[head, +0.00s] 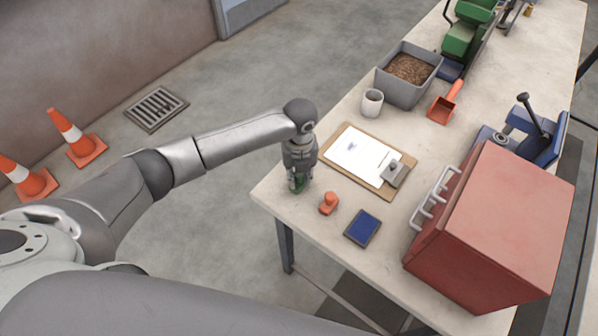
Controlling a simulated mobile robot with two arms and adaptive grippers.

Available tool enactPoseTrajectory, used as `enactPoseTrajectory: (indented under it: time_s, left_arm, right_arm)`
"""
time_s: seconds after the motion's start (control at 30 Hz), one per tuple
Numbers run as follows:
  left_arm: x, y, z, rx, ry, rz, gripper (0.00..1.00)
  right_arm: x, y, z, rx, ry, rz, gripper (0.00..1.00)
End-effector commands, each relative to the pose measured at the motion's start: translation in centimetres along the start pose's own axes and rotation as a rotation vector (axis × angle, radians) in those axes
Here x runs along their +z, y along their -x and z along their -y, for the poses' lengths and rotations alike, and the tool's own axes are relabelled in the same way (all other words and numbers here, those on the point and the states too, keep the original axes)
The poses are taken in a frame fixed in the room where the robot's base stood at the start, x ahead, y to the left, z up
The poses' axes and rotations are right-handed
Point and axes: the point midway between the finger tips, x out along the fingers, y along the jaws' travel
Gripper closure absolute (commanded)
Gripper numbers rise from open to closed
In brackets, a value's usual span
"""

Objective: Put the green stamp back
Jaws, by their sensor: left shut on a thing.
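My left gripper (297,184) points down over the near left corner of the table and is shut on the green stamp (298,183). Only a little green shows between the fingers; the rest of the stamp is hidden. I cannot tell whether the stamp touches the table top. An orange stamp (328,203) stands on the table just right of the gripper. A dark blue ink pad (363,228) lies further right. My right gripper is not in view.
A clipboard (340,172) with paper lies behind the stamps. A white cup (372,102), a grey bin of pellets (402,92) and an orange scoop (443,106) stand beyond. A large red box (497,222) with a rack on its side blocks the right. The table's left edge is close to the gripper.

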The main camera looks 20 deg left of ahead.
Motion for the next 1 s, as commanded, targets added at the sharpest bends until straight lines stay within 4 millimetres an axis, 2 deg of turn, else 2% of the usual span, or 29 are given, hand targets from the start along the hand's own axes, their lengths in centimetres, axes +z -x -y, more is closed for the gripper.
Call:
enactPoseTrajectory:
  time_s: [0.43,0.47,0.6,1.0]
  left_arm:
    - [-0.01,-0.91,-0.01,0.000,0.001,0.000,0.92]
    - [0.00,-0.81,-0.01,0.000,0.001,0.001,0.73]
    - [-0.01,-0.79,-0.01,0.000,0.000,0.000,0.55]
    - [0.04,-0.16,0.03,-0.001,0.000,0.002,0.55]
  right_arm:
    - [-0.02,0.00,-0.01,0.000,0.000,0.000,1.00]
    - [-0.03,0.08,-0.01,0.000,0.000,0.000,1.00]
    - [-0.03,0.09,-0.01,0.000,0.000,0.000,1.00]
    - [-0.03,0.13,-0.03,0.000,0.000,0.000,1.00]
